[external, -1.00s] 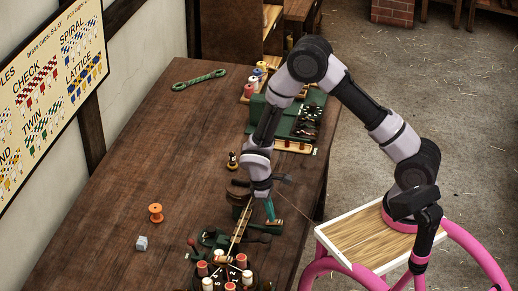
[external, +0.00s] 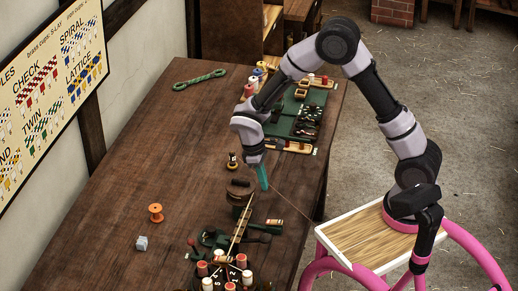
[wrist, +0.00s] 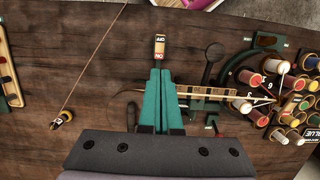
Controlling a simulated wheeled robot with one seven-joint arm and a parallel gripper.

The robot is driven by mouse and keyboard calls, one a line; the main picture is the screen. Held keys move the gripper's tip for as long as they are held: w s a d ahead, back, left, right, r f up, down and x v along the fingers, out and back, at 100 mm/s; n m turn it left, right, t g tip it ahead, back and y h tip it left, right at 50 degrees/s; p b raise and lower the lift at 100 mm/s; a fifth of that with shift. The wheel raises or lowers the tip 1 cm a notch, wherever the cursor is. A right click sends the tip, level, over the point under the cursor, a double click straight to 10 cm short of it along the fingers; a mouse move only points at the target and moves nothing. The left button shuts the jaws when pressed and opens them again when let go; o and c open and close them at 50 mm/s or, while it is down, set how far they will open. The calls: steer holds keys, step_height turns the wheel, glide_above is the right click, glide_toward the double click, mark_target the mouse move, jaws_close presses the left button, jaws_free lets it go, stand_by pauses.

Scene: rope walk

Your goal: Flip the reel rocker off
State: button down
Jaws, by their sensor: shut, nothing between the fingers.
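The reel rocker (wrist: 159,47) is a small switch on the table with a white OFF end and a red ON end. In the wrist view it lies just beyond my fingertips, its red end nearest them. It also shows small in the external view (external: 274,223), near the table's right edge. I cannot tell which end is pressed down. My gripper (wrist: 158,72) has teal fingers held together, shut and empty. In the external view my gripper (external: 263,186) hangs above the table, on the far side of the rocker and apart from it.
A round stand of several bobbins (external: 228,274) and a green mechanism (external: 215,239) sit at the near end. A thin cord runs past the rocker. The table's left middle is clear.

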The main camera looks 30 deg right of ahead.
mark_target(278, 223)
steer(key=shift+s+d+r, duration=0.15)
steer(key=shift+s+d, duration=0.1)
steer(key=shift+s, duration=0.05)
steer(key=x, duration=1.4)
steer(key=shift+s+d, duration=0.15)
stand_by(0.3)
steer(key=shift+s+d+f, duration=0.1)
steer(key=shift+f, duration=0.1)
